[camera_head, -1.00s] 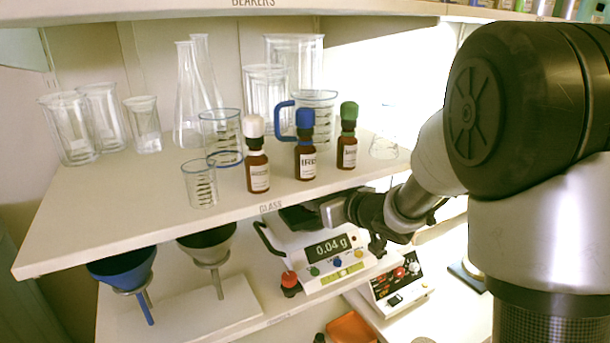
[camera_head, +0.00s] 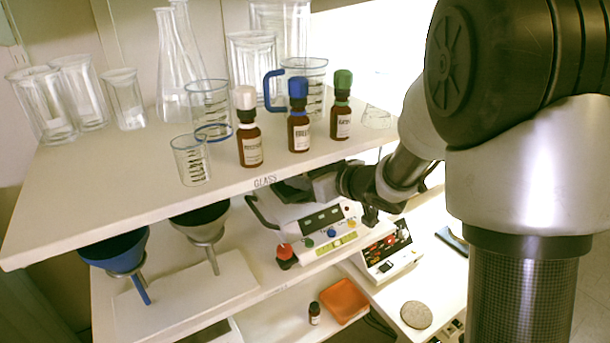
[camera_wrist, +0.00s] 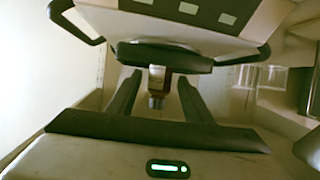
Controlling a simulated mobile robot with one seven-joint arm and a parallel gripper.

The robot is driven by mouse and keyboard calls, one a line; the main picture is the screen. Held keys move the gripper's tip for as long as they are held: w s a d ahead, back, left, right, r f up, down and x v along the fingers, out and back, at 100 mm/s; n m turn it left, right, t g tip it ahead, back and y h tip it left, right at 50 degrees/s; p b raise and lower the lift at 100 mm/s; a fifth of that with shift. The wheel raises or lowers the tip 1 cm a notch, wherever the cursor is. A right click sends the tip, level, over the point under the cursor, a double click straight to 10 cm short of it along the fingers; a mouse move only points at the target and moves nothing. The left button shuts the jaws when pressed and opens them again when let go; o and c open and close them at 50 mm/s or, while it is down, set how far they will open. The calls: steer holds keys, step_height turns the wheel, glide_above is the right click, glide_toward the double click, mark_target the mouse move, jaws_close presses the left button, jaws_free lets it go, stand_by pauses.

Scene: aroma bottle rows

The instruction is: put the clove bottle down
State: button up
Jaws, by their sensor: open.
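In the wrist view a small brown bottle (camera_wrist: 157,86) with a grey cap and a pale label is between the two fingers of my gripper (camera_wrist: 157,80). The fingers are apart, with a gap visible on both sides of it. Its label is not legible, so I cannot confirm that it is clove. It appears upside down in this view, close to the dark pan of the balance (camera_wrist: 205,42); I cannot tell exact contact. In the head view my gripper (camera_head: 300,188) is under the shelf edge at the balance (camera_head: 322,230), and the bottle there is hidden.
White-capped (camera_head: 249,140), blue-capped (camera_head: 298,130) and green-capped (camera_head: 341,118) bottles stand on the upper shelf (camera_head: 100,185) above my gripper, near glassware. A red-topped item (camera_head: 285,256) is left of the balance. Below are another bottle (camera_head: 314,314) and an orange tray (camera_head: 344,300).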

steer(key=s+d+r+m+t+h+p, duration=0.1)
steer(key=s+d+r+m+h, duration=0.2)
steer(key=s+d+r+h, duration=0.5)
steer(key=s+d+r+m+t+h, duration=0.1)
steer(key=s+d+r+m, duration=0.2)
steer(key=d, duration=0.9)
steer(key=s+a+m+g+p, duration=0.2)
steer(key=s+g, duration=0.4)
steer(key=s, duration=1.4)
steer(key=shift+s+a+g+p, duration=0.2)
steer(key=shift+a+g+p, duration=0.1)
steer(key=shift+a+p, duration=0.3)
steer(key=shift+a, duration=0.1)
